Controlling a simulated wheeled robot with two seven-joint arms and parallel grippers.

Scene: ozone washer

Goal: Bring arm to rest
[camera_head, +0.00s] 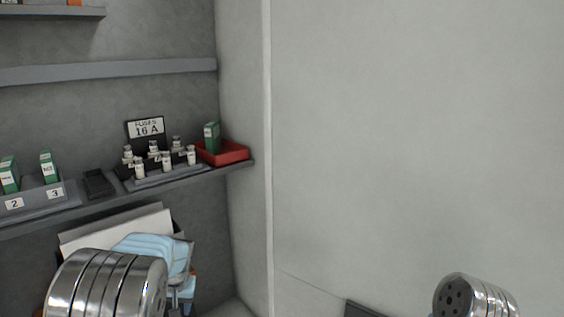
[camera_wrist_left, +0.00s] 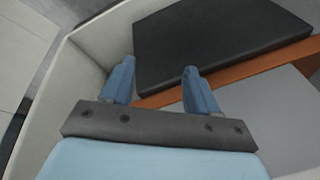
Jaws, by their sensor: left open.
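My left gripper (camera_wrist_left: 157,68) shows in the left wrist view, with its two blue fingers apart and nothing between them. Its fingers point towards a dark flat panel (camera_wrist_left: 215,40), and I cannot tell how far away that is. In the head view a shiny metal link of my left arm is at the bottom left, below the shelf. Another metal link of mine shows at the bottom right. My right gripper is not in view.
The wall at right is bare. An orange strip (camera_wrist_left: 230,72) and a pale wall (camera_wrist_left: 80,75) lie near my left gripper.

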